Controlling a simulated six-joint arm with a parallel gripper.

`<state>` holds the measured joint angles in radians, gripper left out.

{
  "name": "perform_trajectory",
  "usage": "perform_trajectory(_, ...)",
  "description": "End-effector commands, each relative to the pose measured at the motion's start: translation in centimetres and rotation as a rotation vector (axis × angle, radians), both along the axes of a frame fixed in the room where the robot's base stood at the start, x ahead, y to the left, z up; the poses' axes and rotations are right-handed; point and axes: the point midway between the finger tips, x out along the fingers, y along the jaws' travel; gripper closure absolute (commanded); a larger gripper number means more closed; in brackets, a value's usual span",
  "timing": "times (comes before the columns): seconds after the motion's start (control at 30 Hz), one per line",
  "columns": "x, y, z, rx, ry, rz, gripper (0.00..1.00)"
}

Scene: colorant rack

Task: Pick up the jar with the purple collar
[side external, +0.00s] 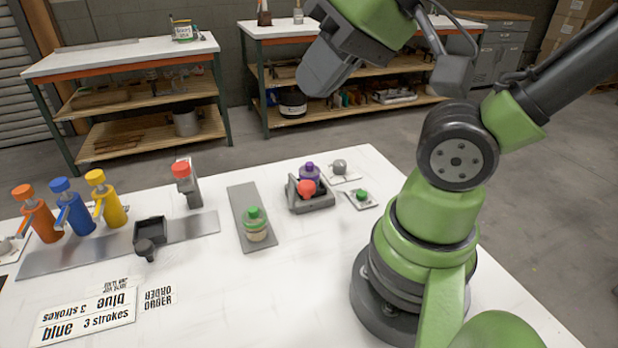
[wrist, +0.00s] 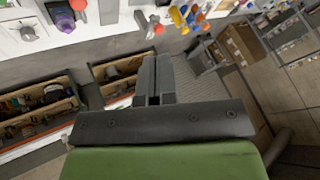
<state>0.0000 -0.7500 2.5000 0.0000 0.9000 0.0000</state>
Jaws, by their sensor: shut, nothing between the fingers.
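The jar with the purple collar (side external: 309,172) stands in a small dark grey tray (side external: 322,205) on the white table, behind a red-topped item (side external: 307,188) that partly hides it. In the wrist view the purple jar (wrist: 62,18) shows near the top left edge, with the red top (wrist: 78,4) close beside it. My gripper (wrist: 154,78) is shut and empty in the wrist view. It is well away from the jar, up in the air, with shelving and floor behind it. In the side view my arm's end is raised above the table's far side; the fingertips are hard to make out.
A green-collared jar (side external: 256,226) stands on a grey plate (side external: 240,200) left of the tray. A red-topped dispenser (side external: 186,182) and orange, blue and yellow bottles (side external: 75,210) stand farther left. A grey knob (side external: 339,167) and a green one (side external: 362,195) sit right.

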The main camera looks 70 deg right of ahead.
Motion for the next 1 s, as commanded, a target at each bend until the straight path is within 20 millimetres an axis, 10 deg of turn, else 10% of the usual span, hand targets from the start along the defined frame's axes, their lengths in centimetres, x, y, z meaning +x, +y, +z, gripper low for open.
perform_trajectory(0.27, 0.0, 0.0, 0.0, 0.000, 0.000, 0.000, 0.45)
perform_trajectory(0.67, 1.0, -0.7, -0.3, -0.019, 0.030, -0.024, 0.44)
perform_trajectory(1.0, 7.5, -8.6, -5.4, -0.140, 0.284, -0.181, 0.44)
